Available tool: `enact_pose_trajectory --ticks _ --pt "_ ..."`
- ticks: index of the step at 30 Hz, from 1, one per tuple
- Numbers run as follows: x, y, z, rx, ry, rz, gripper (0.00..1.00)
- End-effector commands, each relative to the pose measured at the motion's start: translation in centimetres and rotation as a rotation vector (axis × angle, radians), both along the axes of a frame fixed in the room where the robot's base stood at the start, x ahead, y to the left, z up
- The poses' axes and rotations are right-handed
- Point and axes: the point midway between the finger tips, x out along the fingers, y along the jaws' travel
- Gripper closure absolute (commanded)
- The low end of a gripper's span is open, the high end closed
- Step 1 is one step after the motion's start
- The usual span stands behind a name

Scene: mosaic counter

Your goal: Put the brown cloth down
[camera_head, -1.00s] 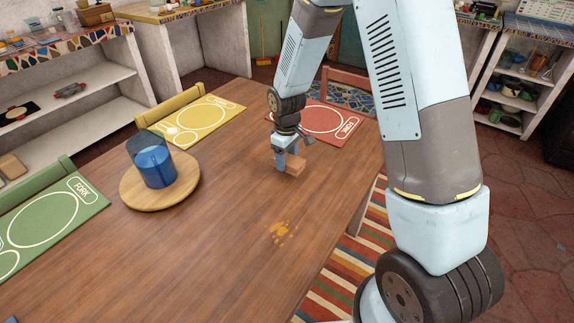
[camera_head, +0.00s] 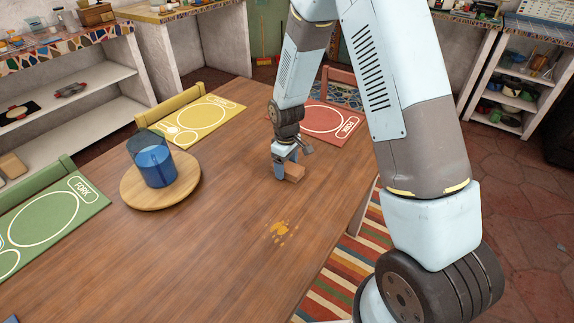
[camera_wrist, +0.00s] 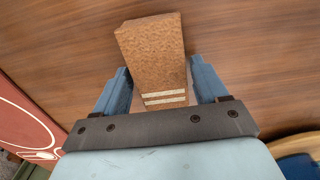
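The brown cloth (camera_head: 294,173) is a folded, block-like bundle; the wrist view shows it (camera_wrist: 158,58) with two pale stripes at its near end. My gripper (camera_head: 284,165) is over the bare wooden table (camera_head: 225,225), right of the round board. In the wrist view my gripper's blue fingers (camera_wrist: 160,72) stand on both sides of the cloth, close against it. The cloth is at or just above the tabletop; I cannot tell if it touches.
A blue cup (camera_head: 153,164) stands on a round wooden board (camera_head: 178,195) at left. Green (camera_head: 50,222), yellow (camera_head: 200,119) and red (camera_head: 325,120) placemats lie along the edges. An orange-yellow mark (camera_head: 281,231) is on the table.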

Motion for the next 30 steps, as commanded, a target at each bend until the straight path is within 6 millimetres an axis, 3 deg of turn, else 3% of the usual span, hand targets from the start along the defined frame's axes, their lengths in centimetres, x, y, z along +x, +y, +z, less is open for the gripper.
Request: enact_pose_trajectory --ticks 3,14,30 --pt "0.0 0.0 0.0 0.000 0.000 0.000 0.16" --pt "0.1 -0.1 0.6 0.000 -0.001 -0.001 0.16" --pt "0.1 -0.1 9.2 0.002 -0.004 -0.003 0.16"
